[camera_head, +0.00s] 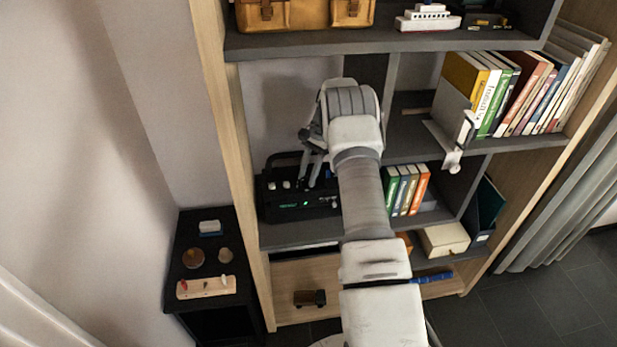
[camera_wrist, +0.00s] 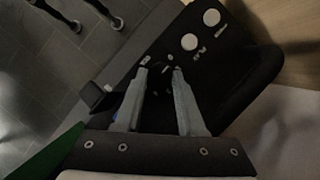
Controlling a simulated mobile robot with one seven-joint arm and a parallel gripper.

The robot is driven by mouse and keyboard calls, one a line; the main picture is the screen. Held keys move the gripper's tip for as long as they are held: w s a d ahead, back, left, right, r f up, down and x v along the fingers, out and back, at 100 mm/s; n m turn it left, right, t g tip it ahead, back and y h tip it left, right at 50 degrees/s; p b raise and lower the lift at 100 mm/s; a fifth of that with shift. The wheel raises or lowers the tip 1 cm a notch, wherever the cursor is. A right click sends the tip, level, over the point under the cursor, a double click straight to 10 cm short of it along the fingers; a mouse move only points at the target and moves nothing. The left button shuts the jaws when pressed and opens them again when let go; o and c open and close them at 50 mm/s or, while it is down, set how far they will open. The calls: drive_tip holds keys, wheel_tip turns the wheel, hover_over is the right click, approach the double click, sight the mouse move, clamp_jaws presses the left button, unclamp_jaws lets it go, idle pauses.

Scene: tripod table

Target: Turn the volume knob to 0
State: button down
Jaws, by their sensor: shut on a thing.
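A black audio device (camera_head: 290,207) with white knobs and a small green light stands on a shelf of the bookcase. My gripper (camera_head: 314,178) reaches down onto its right part. In the wrist view, the fingers of my gripper (camera_wrist: 161,72) are closed in on a small dark knob (camera_wrist: 161,88) on the device's dark panel (camera_wrist: 215,65). The knob is dim and partly hidden between the fingers, so its pointer and setting cannot be read. Two white round knobs (camera_wrist: 189,41) sit beyond the fingertips. My wrist and arm hide the device's right end in the head view.
Green and orange books (camera_head: 405,190) stand just right of my arm on the same shelf. The shelf board (camera_head: 370,43) passes above. A wooden side panel (camera_head: 232,120) is close on the left. A black side table (camera_head: 175,272) holds small items.

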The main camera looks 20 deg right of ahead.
drive_tip(key=shift+n+g, duration=0.3)
drive_tip(key=shift+n, duration=0.4)
drive_tip(key=c, duration=0.5)
unclamp_jaws()
drive_tip(key=shift+w, duration=0.1)
drive_tip(key=p+v, duration=0.1)
drive_tip(key=v, duration=1.1)
drive_tip(key=shift+a, duration=0.2)
